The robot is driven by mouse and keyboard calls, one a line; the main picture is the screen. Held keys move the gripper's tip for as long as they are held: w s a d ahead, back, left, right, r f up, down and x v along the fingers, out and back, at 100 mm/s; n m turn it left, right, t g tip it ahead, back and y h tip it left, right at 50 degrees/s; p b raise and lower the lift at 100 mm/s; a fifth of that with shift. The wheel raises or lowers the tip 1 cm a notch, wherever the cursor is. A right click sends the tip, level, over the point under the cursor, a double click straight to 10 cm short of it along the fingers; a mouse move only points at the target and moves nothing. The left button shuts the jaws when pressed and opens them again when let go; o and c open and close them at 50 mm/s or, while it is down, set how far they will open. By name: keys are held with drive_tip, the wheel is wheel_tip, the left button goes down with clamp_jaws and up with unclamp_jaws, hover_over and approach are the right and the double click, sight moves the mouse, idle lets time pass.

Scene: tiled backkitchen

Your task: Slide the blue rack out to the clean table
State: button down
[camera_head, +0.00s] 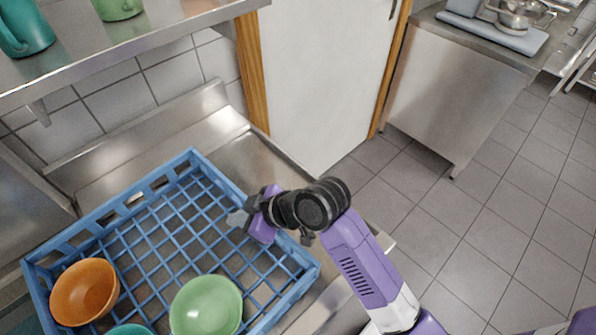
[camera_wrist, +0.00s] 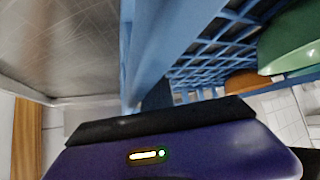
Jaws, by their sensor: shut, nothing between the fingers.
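The blue rack (camera_head: 107,207) is an open lattice crate lying on the metal table (camera_head: 262,165) at the lower left of the head view. It holds an orange bowl (camera_head: 85,292), a green bowl (camera_head: 206,306) and a teal dish (camera_head: 130,330) cut off by the frame's bottom. My gripper (camera_head: 239,218) is at the rack's right side, its tips over the rim area. It is shut with nothing held. In the wrist view the rack's blue wall (camera_wrist: 175,45) is very close to the gripper; whether they touch is unclear.
A metal shelf (camera_head: 120,62) with green and teal cups overhangs the back left. A metal panel (camera_head: 22,165) stands at the left edge. Bare table shows behind and right of the rack. A white door (camera_head: 325,75) and another counter (camera_head: 455,90) with pots lie beyond.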

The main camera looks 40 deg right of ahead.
drive_tip(key=d, duration=0.9)
drive_tip(key=d+p, duration=0.1)
drive_tip(key=d, duration=0.4)
drive_tip(key=shift+s+d+f, duration=0.1)
drive_tip(key=shift+s+d, duration=0.15)
drive_tip(key=shift+d, duration=0.05)
drive_tip(key=shift+a, duration=0.85)
wheel_tip(320, 180, up, 3)
drive_tip(key=p, duration=0.3)
drive_tip(key=shift+r, duration=2.6)
